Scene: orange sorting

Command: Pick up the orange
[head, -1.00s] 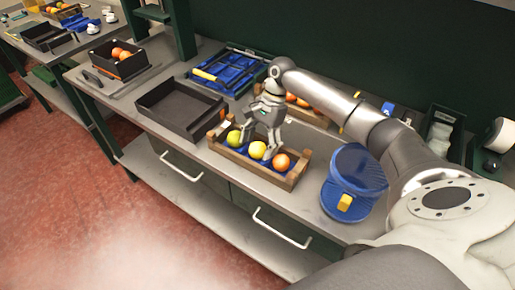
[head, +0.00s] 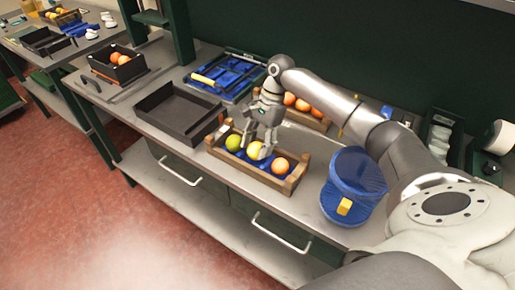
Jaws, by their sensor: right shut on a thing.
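A wooden crate (head: 286,186) with a blue liner stands at the front of the workbench. It holds a green fruit (head: 233,143) at the left and an orange (head: 280,166) at the right. A yellow fruit (head: 254,151) is between them. My right gripper (head: 256,151) reaches down from above with its fingers around the yellow fruit and is shut on it. The fingers hide part of this fruit; I cannot tell whether it is clear of the liner. My left gripper is out of view.
An empty black tray (head: 166,119) lies left of the crate, and a blue bin (head: 345,203) stands right of it. Behind are a blue tool tray (head: 229,78) and a second crate with oranges (head: 301,105). A black box with oranges (head: 118,68) stands far left.

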